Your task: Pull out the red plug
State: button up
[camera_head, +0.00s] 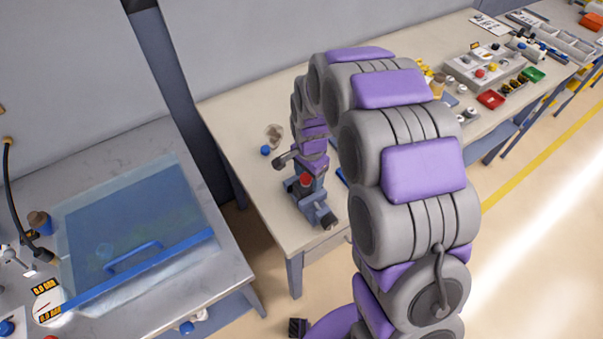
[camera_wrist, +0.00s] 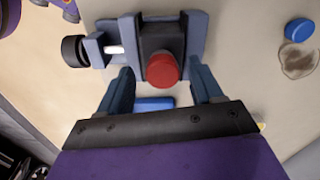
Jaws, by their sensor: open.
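The red plug (camera_wrist: 162,70) sits in a dark block held in a blue-grey vise (camera_wrist: 190,38) on the table. In the head view the red plug (camera_head: 306,180) shows on the vise (camera_head: 324,212), just below the end of my arm. My gripper (camera_wrist: 163,82) is open and empty in the wrist view, with one finger on each side of the plug and a gap between each finger and the plug. I cannot tell how high the fingertips are relative to the plug. In the head view my gripper's fingers are too small to make out.
A blue item (camera_wrist: 153,103) lies near the gripper. Trays and small parts (camera_head: 490,72) fill the far right. A bench with a blue-edged clear cover (camera_head: 130,215) stands left.

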jog(key=shift+d, duration=0.35)
jog(key=shift+c, duration=0.3)
jog(key=shift+d, duration=0.1)
jog(key=shift+c, duration=0.7)
jog(key=shift+a, duration=1.15)
jog(key=c, duration=0.5)
jog(key=shift+a, duration=0.1)
jog(key=shift+c, duration=0.6)
jog(key=shift+d, duration=0.3)
jog(key=shift+c, duration=1.3)
jog(key=shift+d, duration=0.15)
jog(key=o, duration=0.4)
jog(key=shift+c, duration=1.4)
jog(key=shift+r, duration=0.45)
